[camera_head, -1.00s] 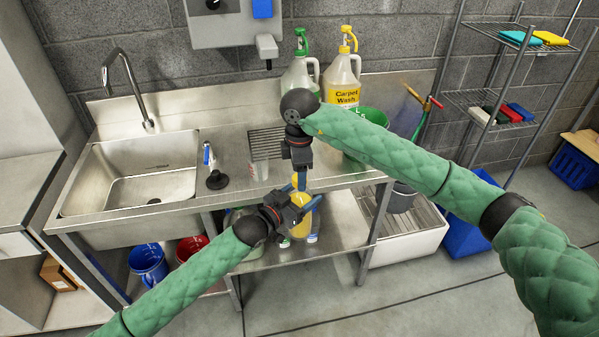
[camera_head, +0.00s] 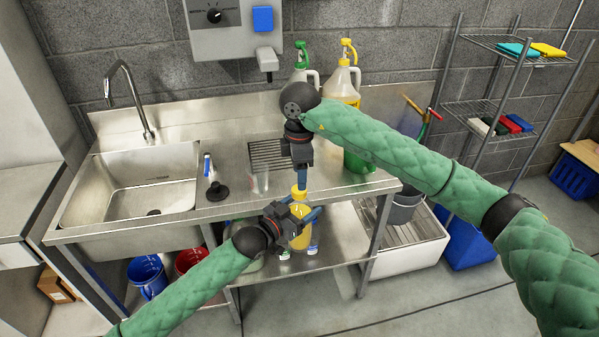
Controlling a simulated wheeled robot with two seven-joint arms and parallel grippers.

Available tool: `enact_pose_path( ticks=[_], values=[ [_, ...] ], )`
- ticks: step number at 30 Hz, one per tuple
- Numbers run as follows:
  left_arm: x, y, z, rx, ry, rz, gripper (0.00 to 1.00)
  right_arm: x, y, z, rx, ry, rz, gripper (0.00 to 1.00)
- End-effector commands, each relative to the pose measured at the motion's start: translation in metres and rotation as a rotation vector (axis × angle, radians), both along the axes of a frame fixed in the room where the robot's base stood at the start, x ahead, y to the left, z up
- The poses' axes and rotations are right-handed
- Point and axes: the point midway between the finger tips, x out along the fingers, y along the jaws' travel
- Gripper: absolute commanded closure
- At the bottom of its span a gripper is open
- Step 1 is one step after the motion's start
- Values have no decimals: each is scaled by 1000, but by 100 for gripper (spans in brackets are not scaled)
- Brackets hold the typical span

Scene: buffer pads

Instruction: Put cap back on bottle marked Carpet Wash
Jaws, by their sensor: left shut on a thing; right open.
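My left gripper (camera_head: 308,217) is shut on a yellow bottle (camera_head: 301,236) in front of the counter's front edge. The gripper hides part of the bottle, and I cannot read its label. A yellow cap (camera_head: 299,193) shows above the bottle, directly under my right gripper (camera_head: 301,181). The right gripper points straight down and is open, its blue fingertips at the cap. I cannot tell whether the cap touches the bottle. A large jug with a yellow pump top (camera_head: 342,86) stands at the back of the counter; my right arm hides most of its label.
A jug with a green pump top (camera_head: 301,55) stands beside it. A green container (camera_head: 358,163) is partly behind my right arm. The sink (camera_head: 140,185) is left.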

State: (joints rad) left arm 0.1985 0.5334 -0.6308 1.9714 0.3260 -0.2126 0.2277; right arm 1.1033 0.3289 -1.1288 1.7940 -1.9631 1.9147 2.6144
Motion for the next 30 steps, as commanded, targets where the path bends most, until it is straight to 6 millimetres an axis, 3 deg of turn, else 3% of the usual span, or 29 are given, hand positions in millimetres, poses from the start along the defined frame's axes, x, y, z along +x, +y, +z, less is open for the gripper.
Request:
enact_pose_path(
  ticks=[4,10,15,23,30],
  values=[
    [0,0,2,-1,-3,0,100,5,0,14,0,-21,0,44],
    [0,0,2,-1,-3,0,100,23,-7,58,-21,-99,-3,44],
    [0,0,1,-1,-2,0,100,32,-14,81,-76,-156,6,44],
    [0,0,2,-1,-2,0,100,35,-22,94,-140,-181,32,44],
    [0,0,2,-1,-2,0,100,34,-26,92,-183,-156,252,44]
  ],
)
